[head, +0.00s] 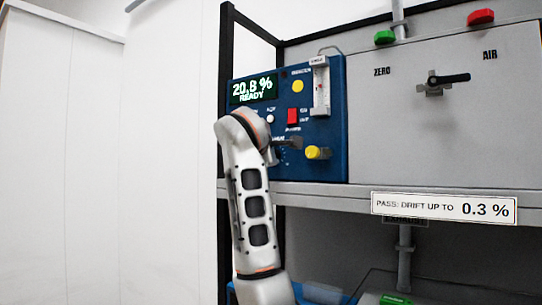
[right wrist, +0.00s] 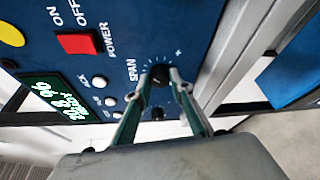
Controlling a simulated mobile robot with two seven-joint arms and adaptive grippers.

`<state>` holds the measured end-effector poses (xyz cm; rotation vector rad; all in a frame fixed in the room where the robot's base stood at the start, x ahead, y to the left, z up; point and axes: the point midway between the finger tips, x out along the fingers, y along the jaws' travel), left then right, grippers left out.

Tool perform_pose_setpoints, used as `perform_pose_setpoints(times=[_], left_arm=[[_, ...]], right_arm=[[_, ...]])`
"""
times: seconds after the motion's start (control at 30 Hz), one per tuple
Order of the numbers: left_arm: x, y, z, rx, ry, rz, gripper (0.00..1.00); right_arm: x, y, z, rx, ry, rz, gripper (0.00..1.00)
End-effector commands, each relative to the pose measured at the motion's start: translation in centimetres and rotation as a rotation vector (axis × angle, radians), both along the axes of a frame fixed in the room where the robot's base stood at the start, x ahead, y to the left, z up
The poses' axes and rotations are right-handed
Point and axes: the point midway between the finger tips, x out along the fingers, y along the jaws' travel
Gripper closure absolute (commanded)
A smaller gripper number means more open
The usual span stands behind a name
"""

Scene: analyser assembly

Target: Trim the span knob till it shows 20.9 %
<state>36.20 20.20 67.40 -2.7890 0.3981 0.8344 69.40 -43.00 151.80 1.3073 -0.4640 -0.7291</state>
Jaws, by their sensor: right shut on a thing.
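The blue analyser panel (head: 333,160) stands on the shelf, and its green display (head: 253,89) reads 20.8 % with READY below. The display also shows sideways in the right wrist view (right wrist: 58,100). In the right wrist view the black span knob (right wrist: 160,73) sits beside the word SPAN with a tick scale around it. My right gripper (right wrist: 161,80) is shut on the span knob, one finger on each side. In the head view my right arm covers the knob and much of the lower left of the panel. My left gripper is in neither view.
A red power switch (right wrist: 77,44) and small white buttons (right wrist: 99,82) are near the knob. A yellow knob (head: 313,153) and a flow tube (head: 321,88) are at the panel's right. A valve handle (head: 448,79) is on the grey panel. A label (head: 444,207) reads drift up to 0.3 %.

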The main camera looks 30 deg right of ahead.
Motion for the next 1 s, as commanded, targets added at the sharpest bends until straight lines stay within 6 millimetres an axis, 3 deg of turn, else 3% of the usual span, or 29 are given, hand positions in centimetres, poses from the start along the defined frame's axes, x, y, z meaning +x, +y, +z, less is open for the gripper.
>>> perform_pose_setpoints(times=[0.47, 0.5, 0.57, 1.0], left_arm=[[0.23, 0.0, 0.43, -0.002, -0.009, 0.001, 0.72], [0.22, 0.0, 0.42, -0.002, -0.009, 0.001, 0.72], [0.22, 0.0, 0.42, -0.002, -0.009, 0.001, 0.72], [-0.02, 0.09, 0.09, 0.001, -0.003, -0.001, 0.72]], right_arm=[[-0.01, -0.03, -0.05, 0.006, -0.014, -0.001, 1.0], [0.0, -0.03, -0.05, 0.006, -0.014, -0.001, 0.73], [0.0, -0.03, -0.05, 0.006, -0.014, -0.001, 0.62], [-0.41, 0.58, 0.05, 0.005, -0.015, 0.002, 0.62]])
